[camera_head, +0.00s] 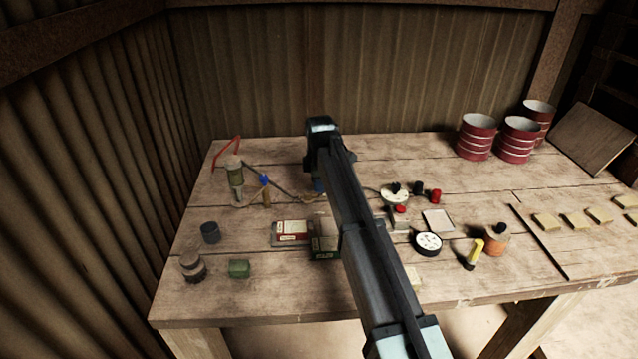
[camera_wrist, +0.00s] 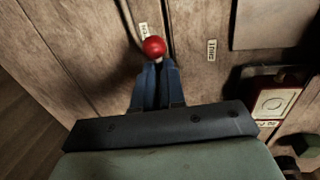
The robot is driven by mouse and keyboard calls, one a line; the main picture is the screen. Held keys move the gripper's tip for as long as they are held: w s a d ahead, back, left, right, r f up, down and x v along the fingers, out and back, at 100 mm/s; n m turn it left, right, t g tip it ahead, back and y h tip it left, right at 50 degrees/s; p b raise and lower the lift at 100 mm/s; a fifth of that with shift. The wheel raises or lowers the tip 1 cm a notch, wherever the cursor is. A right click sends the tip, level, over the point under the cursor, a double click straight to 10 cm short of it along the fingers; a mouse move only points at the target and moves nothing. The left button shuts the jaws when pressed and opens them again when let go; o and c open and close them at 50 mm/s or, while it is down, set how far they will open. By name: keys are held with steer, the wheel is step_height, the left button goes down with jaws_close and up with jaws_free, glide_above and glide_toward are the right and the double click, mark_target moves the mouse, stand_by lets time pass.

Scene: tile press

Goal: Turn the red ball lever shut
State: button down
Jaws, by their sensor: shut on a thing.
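A red ball (camera_wrist: 154,47), the knob of the lever, shows in the wrist view just at the tips of my gripper (camera_wrist: 156,66). The two dark blue fingers are close together and shut on the lever at or just below the ball. Small white labels (camera_wrist: 211,49) with dark print lie on the wood near the ball. In the head view my arm covers the lever, and only a bit of my blue gripper (camera_head: 318,185) shows behind the arm. The lever's rod and pivot are mostly hidden by the fingers, so I cannot tell its angle.
The wooden table (camera_head: 450,285) carries many items. A red-and-white box (camera_head: 291,232) and a green box (camera_head: 323,246) lie close to the gripper. A round white dial (camera_head: 394,196) stands to the right. Red drums (camera_head: 476,136) stand at the back right. A corrugated wall closes the left.

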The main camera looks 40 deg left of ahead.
steer(key=m, duration=0.2)
steer(key=s+m, duration=0.1)
steer(key=m, duration=0.1)
steer(key=m+h, duration=0.1)
steer(key=m, duration=0.1)
steer(key=shift+s+d+t, duration=0.25)
steer(key=shift+s+t, duration=0.05)
steer(key=m, duration=0.1)
steer(key=s+m, duration=0.1)
steer(key=m, duration=0.1)
steer(key=m+h, duration=0.1)
steer(key=m, duration=0.1)
steer(key=shift+s+a, duration=0.15)
steer(key=shift+s, duration=0.1)
steer(key=m, duration=0.2)
steer(key=s+m, duration=0.1)
steer(key=m, duration=0.1)
steer(key=a+m+h, duration=0.1)
steer(key=m, duration=0.1)
steer(key=shift+s+m, duration=0.25)
steer(key=shift+m, duration=0.15)
steer(key=c, duration=1.2)
jaws_free()
steer(key=shift+r, duration=0.15)
steer(key=v, duration=1.3)
steer(key=shift+w+a+r, duration=0.2)
steer(key=shift+w+r, duration=0.1)
